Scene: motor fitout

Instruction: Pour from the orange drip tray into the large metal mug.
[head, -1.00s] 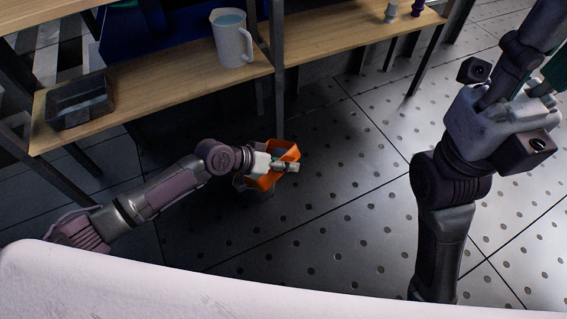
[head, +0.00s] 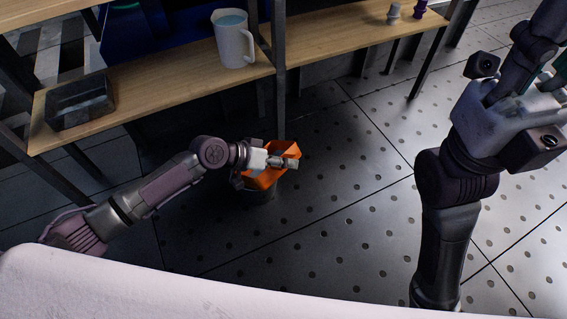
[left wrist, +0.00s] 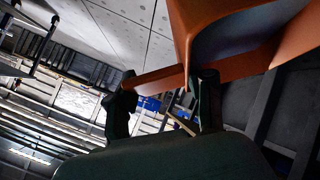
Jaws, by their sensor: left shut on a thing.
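The orange drip tray (head: 262,181) is held low, near the shelf post, by my left gripper (head: 286,162). In the left wrist view the tray (left wrist: 283,65) fills the upper right, and my left gripper's fingers (left wrist: 163,103) are shut on its orange strip-like handle. A dark grey surface shows inside the tray; I cannot tell whether it is liquid.
A wooden shelf (head: 170,84) runs behind my left arm, bearing a pale jug (head: 232,44) with light-blue contents and a black tray (head: 80,103). A dark shelf post (head: 279,85) stands close behind the drip tray. The perforated metal floor (head: 345,205) is clear to the right.

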